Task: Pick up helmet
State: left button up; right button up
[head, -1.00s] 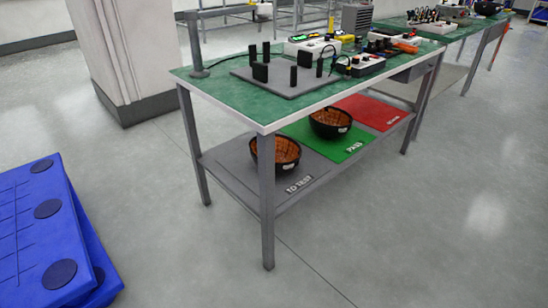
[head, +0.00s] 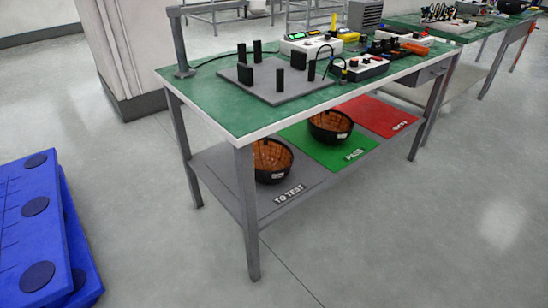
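Two black bowl-shaped helmets with orange-brown insides lie open side up on the lower shelf of the workbench. One helmet (head: 272,160) is on the grey area marked "TO TEST" (head: 290,195), partly hidden behind the front table leg. The other helmet (head: 330,127) is on the green mat (head: 345,153) marked "PASS". The red mat (head: 385,118) to its right is bare where it shows. Neither of my grippers is in view.
The green-topped workbench (head: 215,105) carries a grey plate with black posts (head: 275,88), a lamp post (head: 179,45) and test instruments (head: 360,68). Blue pallets (head: 35,230) stand at the left. A pillar (head: 130,50) stands behind. The floor in front is clear.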

aim_at(273, 160)
jog(key=i+l, duration=0.2)
jog(key=l, duration=0.15)
jog(key=i+l+u, duration=0.1)
jog(key=l, duration=0.25)
jog(key=i+l, duration=0.3)
jog(key=l+u, duration=0.05)
jog(key=l, duration=0.05)
